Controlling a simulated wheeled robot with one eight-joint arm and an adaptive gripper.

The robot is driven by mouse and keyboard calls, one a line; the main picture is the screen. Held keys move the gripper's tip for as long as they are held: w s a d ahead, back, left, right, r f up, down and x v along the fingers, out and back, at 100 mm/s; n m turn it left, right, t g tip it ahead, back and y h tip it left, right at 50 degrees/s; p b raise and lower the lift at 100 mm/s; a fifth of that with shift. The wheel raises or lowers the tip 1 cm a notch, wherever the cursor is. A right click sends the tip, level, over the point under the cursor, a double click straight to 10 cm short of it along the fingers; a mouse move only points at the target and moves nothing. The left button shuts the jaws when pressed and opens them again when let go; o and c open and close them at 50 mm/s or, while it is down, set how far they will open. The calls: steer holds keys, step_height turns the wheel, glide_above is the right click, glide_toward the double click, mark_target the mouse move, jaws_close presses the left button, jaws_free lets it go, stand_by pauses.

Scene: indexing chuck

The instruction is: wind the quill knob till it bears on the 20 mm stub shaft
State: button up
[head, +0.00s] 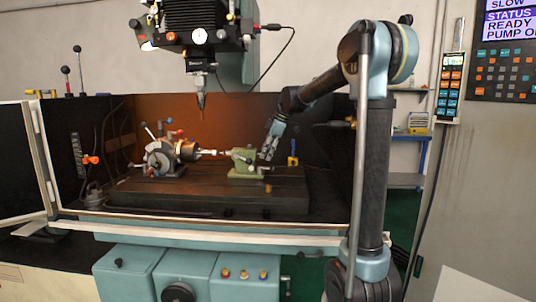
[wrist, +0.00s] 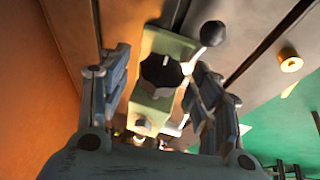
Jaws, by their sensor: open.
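The green tailstock (head: 245,162) stands on the machine table, right of the chuck. Its black faceted quill knob (wrist: 161,72) faces my wrist camera. In the head view I cannot make out the knob behind my gripper. My gripper (head: 268,150) is at the tailstock's right end, tilted down. In the wrist view its two fingers (wrist: 162,68) are open, one on each side of the knob, with gaps between. The bright stub shaft (head: 212,153) lies level between the chuck (head: 186,150) and the tailstock. Whether the quill touches the shaft is too small to tell.
A black ball-ended lever (wrist: 214,33) stands out close to my right finger. The milling head's pointed tool (head: 201,100) hangs above the chuck side. The orange-brown enclosure wall (head: 235,115) rises behind. The front of the dark table (head: 210,198) is mostly clear.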

steer(key=shift+f, duration=0.1)
steer(key=shift+c, duration=0.6)
steer(key=shift+a, duration=0.1)
steer(key=c, duration=1)
steer(key=shift+o, duration=0.2)
steer(key=shift+w+g, duration=0.15)
steer(key=shift+g, duration=0.15)
steer(key=shift+w+m+g, duration=0.25)
steer(key=shift+m+g, duration=0.05)
steer(key=shift+g, duration=0.8)
steer(key=shift+w+m+g+y, duration=0.15)
steer(key=shift+m+g, duration=0.1)
steer(key=shift+g, duration=0.8)
steer(key=shift+w+m+g+y, duration=0.15)
steer(key=shift+m+g, duration=0.1)
steer(key=shift+g, duration=0.8)
steer(key=shift+s, duration=0.1)
